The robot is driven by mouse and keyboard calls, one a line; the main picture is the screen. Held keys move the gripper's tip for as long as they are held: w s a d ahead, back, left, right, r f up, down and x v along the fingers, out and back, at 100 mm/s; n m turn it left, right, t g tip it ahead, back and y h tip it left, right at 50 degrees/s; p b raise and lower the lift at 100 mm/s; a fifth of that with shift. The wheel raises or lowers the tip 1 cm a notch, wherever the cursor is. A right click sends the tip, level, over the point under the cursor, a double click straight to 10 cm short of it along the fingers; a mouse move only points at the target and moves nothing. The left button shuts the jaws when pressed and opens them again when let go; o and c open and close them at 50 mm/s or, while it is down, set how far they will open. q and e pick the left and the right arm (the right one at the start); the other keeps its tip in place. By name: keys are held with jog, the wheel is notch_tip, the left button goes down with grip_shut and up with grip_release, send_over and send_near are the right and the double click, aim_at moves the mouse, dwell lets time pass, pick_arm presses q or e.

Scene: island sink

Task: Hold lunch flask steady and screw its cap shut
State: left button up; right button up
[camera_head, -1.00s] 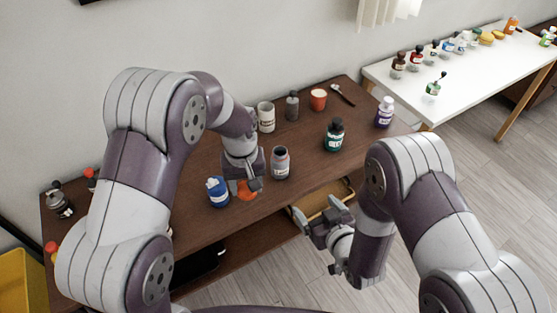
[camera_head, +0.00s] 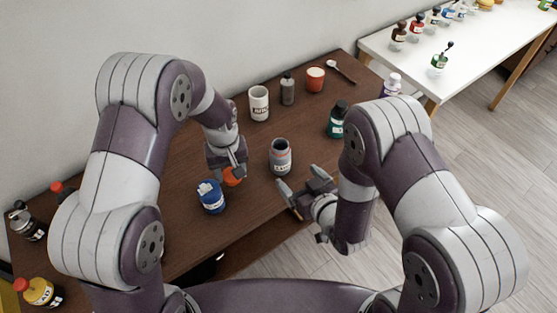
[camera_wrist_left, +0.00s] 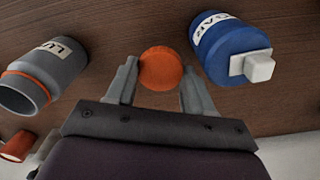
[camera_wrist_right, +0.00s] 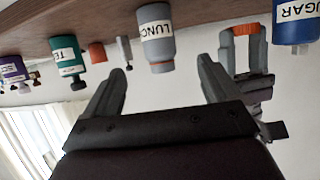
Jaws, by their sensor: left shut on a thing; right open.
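The grey lunch flask (camera_head: 280,158) stands upright on the brown table, uncapped, its dark mouth showing. It also shows at the left of the left wrist view (camera_wrist_left: 48,72), and its "LUNC" label faces the right wrist view (camera_wrist_right: 156,38). My left gripper (camera_head: 231,174) is shut on the orange cap (camera_wrist_left: 160,68), to the left of the flask. I cannot tell whether the cap is clear of the tabletop. My right gripper (camera_head: 298,194) is open and empty at the table's front edge, near the flask; its fingers point toward the flask without touching it.
A blue sugar jar (camera_head: 212,197) stands close to my left gripper. Behind the flask are a white mug (camera_head: 259,104), a grey bottle (camera_head: 288,89) and an orange cup (camera_head: 315,79). A green jar (camera_head: 336,121) stands to the right. Bare tabletop surrounds the flask.

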aim_at(285, 166)
pick_arm(q)
notch_tip(285, 166, down, 4)
jog(key=shift+w+r+b, duration=0.1)
jog(key=shift+r+b, duration=0.05)
jog(key=shift+b, duration=0.45)
pick_arm(e)
notch_tip(285, 166, down, 2)
jog(key=shift+w, duration=0.1)
jog(key=shift+a, duration=0.1)
pick_arm(q)
jog(key=shift+r, duration=0.1)
pick_arm(e)
jog(key=x, duration=0.6)
jog(key=shift+w+a+f, duration=0.1)
jog(key=shift+w+f, duration=0.1)
jog(key=shift+w, duration=0.1)
jog(key=shift+w, duration=0.1)
pick_arm(q)
jog(key=shift+r+p, duration=0.25)
jog(key=shift+p, duration=0.05)
pick_arm(e)
jog(key=x, duration=0.5)
jog(key=shift+w+f, duration=0.1)
jog(key=shift+w, duration=0.05)
